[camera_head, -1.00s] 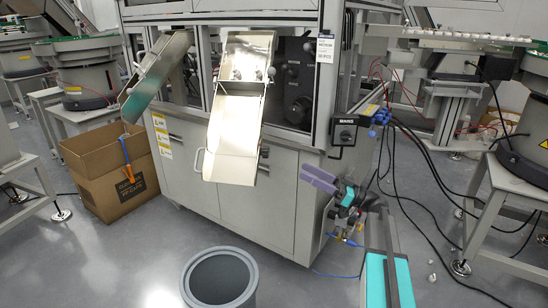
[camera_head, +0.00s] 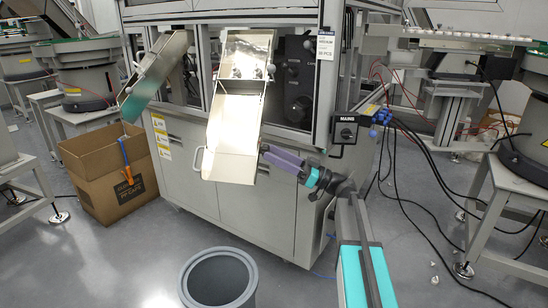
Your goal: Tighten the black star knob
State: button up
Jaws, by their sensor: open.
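My gripper (camera_head: 264,151), a purple body with dark fingertips on a teal and black wrist, is raised in front of the grey cabinet, just right of the lower end of the middle metal chute (camera_head: 232,125). It is open, with nothing seen between its fingers. The star knob cannot be told apart for certain. A small dark knob (camera_head: 271,69) shows at the chute's right side, up and away from my gripper. Dark round parts (camera_head: 308,44) also show inside the machine opening, above my gripper. Their shapes are too small to make out.
A second chute (camera_head: 155,75) slopes at the left, above an open cardboard box (camera_head: 112,170). A grey bin (camera_head: 218,280) stands on the floor in front. A switch box marked MAINS (camera_head: 346,130) and hanging cables (camera_head: 440,185) are right of my arm.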

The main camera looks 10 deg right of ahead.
jog(key=shift+w+a+r, duration=0.15)
jog(key=shift+a, duration=0.2)
jog(key=c, duration=1.1)
jog(key=shift+o, duration=0.2)
jog(key=shift+s+m+t+h+p, duration=0.1)
jog(key=shift+m+t+h+p, duration=0.65)
jog(key=shift+m, duration=0.95)
jog(key=shift+s+m+t+h+p, duration=0.1)
jog(key=shift+m+t+h+p, duration=0.55)
jog(key=shift+m, duration=1.05)
jog(key=o, duration=1.1)
jog(key=shift+c, duration=0.2)
